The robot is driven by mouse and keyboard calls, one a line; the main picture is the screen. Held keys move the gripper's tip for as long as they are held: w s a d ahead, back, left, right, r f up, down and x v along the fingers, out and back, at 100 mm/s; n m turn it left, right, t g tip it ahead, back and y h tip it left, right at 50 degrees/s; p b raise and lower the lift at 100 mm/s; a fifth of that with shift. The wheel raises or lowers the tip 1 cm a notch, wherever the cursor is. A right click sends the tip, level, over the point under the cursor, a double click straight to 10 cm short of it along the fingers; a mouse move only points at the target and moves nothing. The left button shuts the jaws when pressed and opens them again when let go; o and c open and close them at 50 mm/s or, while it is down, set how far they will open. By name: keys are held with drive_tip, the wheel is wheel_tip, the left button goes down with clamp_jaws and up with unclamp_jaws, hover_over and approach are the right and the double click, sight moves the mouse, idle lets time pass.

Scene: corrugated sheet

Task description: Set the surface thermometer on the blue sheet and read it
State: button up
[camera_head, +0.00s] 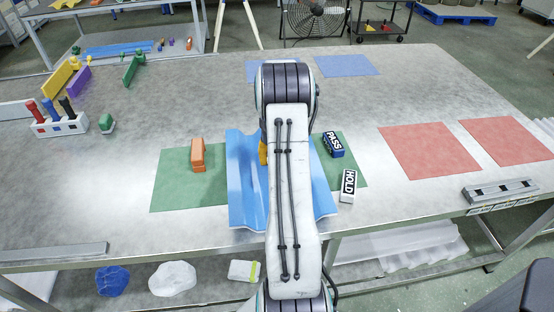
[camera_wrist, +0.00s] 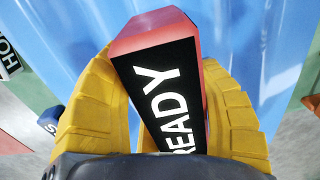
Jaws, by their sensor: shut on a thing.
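The blue corrugated sheet (camera_head: 243,185) lies over a green mat near the front middle of the table, partly hidden behind my arm. Its ridges fill the background of the wrist view (camera_wrist: 235,30). My gripper (camera_wrist: 158,75) has yellow fingers, shut on a red block with a black face reading READY (camera_wrist: 165,95). The block looks like the surface thermometer, but I cannot tell for certain. It is over the sheet, and I cannot tell whether it touches it. In the head view my arm hides the block and most of the gripper; only a bit of yellow finger shows.
A blue PASS block (camera_head: 333,144) and a white HOLD block (camera_head: 348,186) lie right of the sheet. An orange block (camera_head: 198,155) stands on the green mat (camera_head: 175,190) to the left. Red mats (camera_head: 430,150) lie at right. A grey bar (camera_head: 499,190) lies near the right front edge.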

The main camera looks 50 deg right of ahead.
drive_tip(key=shift+f, duration=0.1)
drive_tip(key=o, duration=1.3)
drive_tip(key=shift+o, duration=0.2)
wheel_tip(320, 180, up, 12)
